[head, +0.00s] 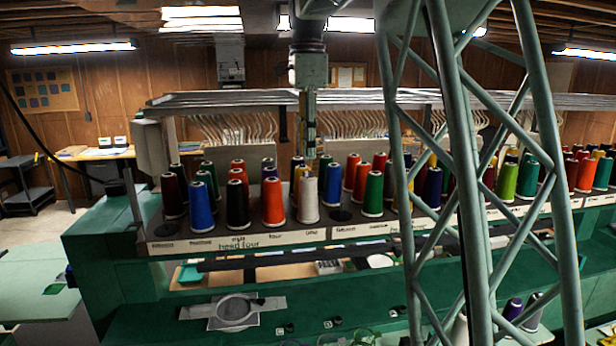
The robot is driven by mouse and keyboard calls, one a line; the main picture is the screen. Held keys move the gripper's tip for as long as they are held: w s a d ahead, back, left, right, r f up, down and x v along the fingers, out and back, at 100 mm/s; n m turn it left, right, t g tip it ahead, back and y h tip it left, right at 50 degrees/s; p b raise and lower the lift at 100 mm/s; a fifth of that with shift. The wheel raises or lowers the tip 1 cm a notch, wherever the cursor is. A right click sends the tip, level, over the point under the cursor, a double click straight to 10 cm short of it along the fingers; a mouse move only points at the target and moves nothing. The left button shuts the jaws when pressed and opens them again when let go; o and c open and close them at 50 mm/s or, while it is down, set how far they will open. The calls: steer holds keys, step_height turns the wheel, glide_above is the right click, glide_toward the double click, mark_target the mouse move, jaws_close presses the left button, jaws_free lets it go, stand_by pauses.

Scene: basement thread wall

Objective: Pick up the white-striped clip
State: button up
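My gripper (307,148) hangs down at the middle of the head view, in front of the rack's back part and above the spools. Its fingers are narrow and dark here, and I cannot tell whether they are open or shut. Several small black pieces with pale marks lie on the low green ledge: one piece (285,328), a second (333,321) and another (397,311). They may be clips, but they are too small to tell which one has white stripes. My gripper is well above and apart from them.
Cone spools of many colours stand in rows on the labelled rack (270,238). A grey hoop frame (233,311) lies on the green ledge (150,325). Loose spools stand at the lower right (513,309). A green lattice column blocks part of the right side.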

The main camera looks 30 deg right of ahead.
mark_target(308, 172)
steer(key=shift+f, duration=0.3)
steer(key=shift+f, duration=0.15)
steer(key=shift+s+f, duration=0.2)
steer(key=shift+f, duration=2.25)
steer(key=c, duration=0.7)
